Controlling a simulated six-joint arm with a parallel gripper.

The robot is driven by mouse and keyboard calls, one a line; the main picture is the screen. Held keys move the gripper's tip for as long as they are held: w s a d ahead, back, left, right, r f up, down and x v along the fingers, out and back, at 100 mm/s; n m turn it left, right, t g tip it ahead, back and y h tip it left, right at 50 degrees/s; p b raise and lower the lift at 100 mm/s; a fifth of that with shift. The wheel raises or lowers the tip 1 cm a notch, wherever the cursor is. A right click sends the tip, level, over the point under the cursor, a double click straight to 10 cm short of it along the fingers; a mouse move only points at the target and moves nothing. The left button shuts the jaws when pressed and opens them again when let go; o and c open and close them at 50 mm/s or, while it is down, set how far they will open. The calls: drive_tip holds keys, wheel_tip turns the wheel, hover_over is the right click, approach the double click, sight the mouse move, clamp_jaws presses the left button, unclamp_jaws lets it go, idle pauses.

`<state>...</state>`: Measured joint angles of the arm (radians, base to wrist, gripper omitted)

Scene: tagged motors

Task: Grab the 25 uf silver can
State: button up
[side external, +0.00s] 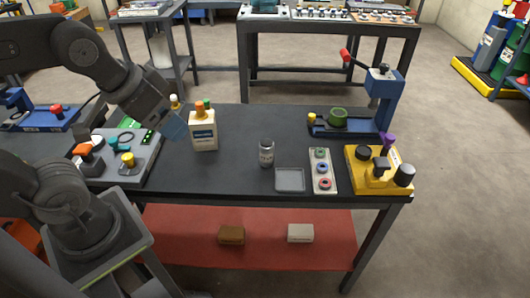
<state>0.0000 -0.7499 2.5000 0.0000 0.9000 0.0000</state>
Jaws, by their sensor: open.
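A small silver-grey can (265,153) with a pale label stands upright on the dark bench, right of its middle. The label print is too small to read. My gripper (175,127) is at the left, above the bench, with bluish fingertips angled down and right. It is open, holds nothing, and is well to the left of the can. The gap between its fingers is hard to see from this side.
A cream bottle box (203,136) with an orange cap stands between my gripper and the can. A shallow grey tray (290,179), a strip with coloured rings (322,170), a yellow fixture (378,170) and a blue press (381,100) are to the right. A grey control panel (132,163) is at left.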

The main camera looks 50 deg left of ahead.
drive_tip(key=n+g+y, duration=0.2)
drive_tip(key=n, duration=0.4)
hover_over(267, 143)
drive_tip(key=s+d, duration=0.2)
drive_tip(key=s, duration=0.2)
wheel_tip(267, 143, down, 13)
drive_tip(key=x, duration=0.7)
drive_tip(key=shift+w+a+f, duration=0.1)
drive_tip(key=shift+w+f, duration=0.05)
drive_tip(key=shift+f, duration=0.05)
drive_tip(key=shift+x, duration=3.1)
drive_tip(key=shift+w+a+r, duration=0.1)
drive_tip(key=c, duration=1)
